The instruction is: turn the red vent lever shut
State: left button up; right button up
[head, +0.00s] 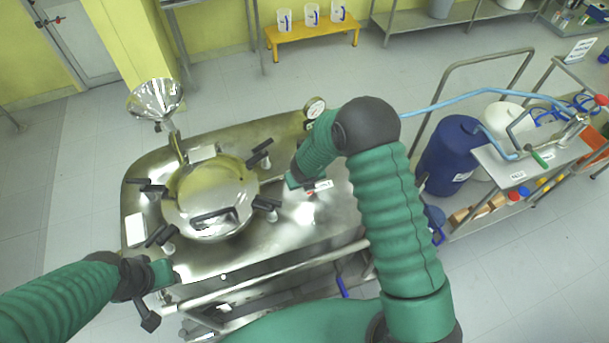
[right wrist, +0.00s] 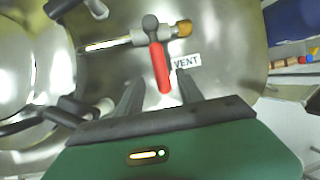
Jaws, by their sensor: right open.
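The red vent lever (right wrist: 159,68) hangs from a grey valve body (right wrist: 150,36) with a brass end, in the right wrist view. A white VENT label (right wrist: 186,62) is beside it. My right gripper (right wrist: 158,78) is open. Its two dark fingers are on either side of the lever's lower end, with gaps showing; I cannot tell whether they are level with it in depth. In the head view only a speck of the red lever (head: 310,194) shows beside my right gripper (head: 293,181). My left gripper (head: 162,272) is at the vessel's front left edge; its fingers are not clear.
The steel reactor lid (head: 290,235) carries a round hatch (head: 212,195) with black clamp handles, a funnel (head: 156,100) and a pressure gauge (head: 314,107). A rail runs along its front. A cart with a blue drum (head: 448,155) and hose stands at the right.

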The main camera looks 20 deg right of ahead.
jog(key=p+v, duration=0.2)
jog(key=v, duration=1.1)
jog(key=shift+w+f, duration=0.1)
